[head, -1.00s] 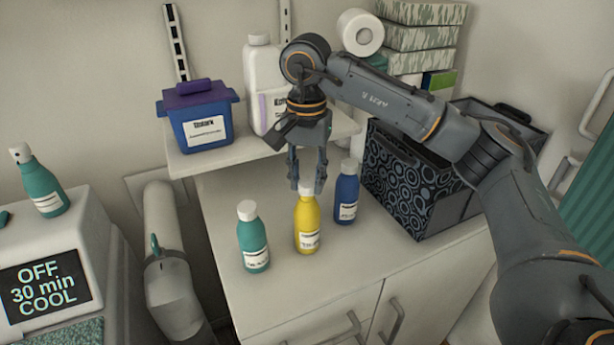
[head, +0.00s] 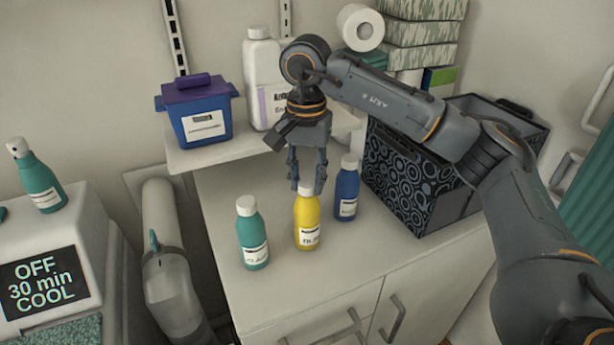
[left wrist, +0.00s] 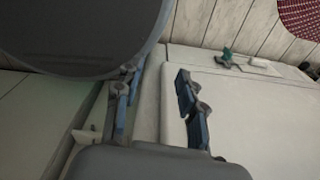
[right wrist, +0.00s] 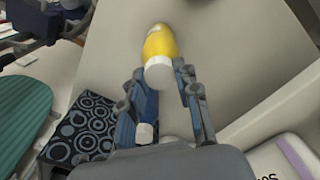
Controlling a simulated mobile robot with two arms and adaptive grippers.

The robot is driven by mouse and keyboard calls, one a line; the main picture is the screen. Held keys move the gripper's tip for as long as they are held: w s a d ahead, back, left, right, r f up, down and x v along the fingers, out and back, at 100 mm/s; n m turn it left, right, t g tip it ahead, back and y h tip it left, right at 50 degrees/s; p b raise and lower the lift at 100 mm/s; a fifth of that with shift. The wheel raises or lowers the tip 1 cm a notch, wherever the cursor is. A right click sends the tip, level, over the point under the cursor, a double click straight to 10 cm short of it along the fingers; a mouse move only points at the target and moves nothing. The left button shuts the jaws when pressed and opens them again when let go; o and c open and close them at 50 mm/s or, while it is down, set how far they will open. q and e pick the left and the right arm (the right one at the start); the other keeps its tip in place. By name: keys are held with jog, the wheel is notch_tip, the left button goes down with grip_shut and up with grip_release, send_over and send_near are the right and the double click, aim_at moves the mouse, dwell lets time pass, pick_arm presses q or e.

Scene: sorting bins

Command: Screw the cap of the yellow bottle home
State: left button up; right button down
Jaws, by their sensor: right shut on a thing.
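The yellow bottle (head: 307,222) stands upright on the white counter, between a teal bottle and a blue bottle. Its white cap (right wrist: 159,72) sits at its neck; in the head view it is mostly hidden between the fingers, and I cannot tell how tightly it sits. My right gripper (head: 307,185) points down over the yellow bottle and is shut on the cap, one finger on each side. It also shows in the right wrist view (right wrist: 161,76). My left gripper (left wrist: 157,76) shows only in the left wrist view, with its fingers apart and nothing between them.
The teal bottle (head: 252,238) stands close on the left, the blue bottle (head: 346,195) close on the right. A black patterned box (head: 410,185) stands further right. A shelf (head: 215,152) behind holds a blue tub (head: 200,117) and a white jug (head: 262,80). The counter's front is clear.

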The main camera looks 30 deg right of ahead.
jog(key=shift+f, duration=0.2)
jog(key=m, duration=0.4)
jog(key=shift+s+f+m, duration=0.1)
jog(key=shift+m, duration=0.2)
jog(key=m, duration=0.2)
jog(key=shift+m+b, duration=0.3)
jog(key=shift+m, duration=1)
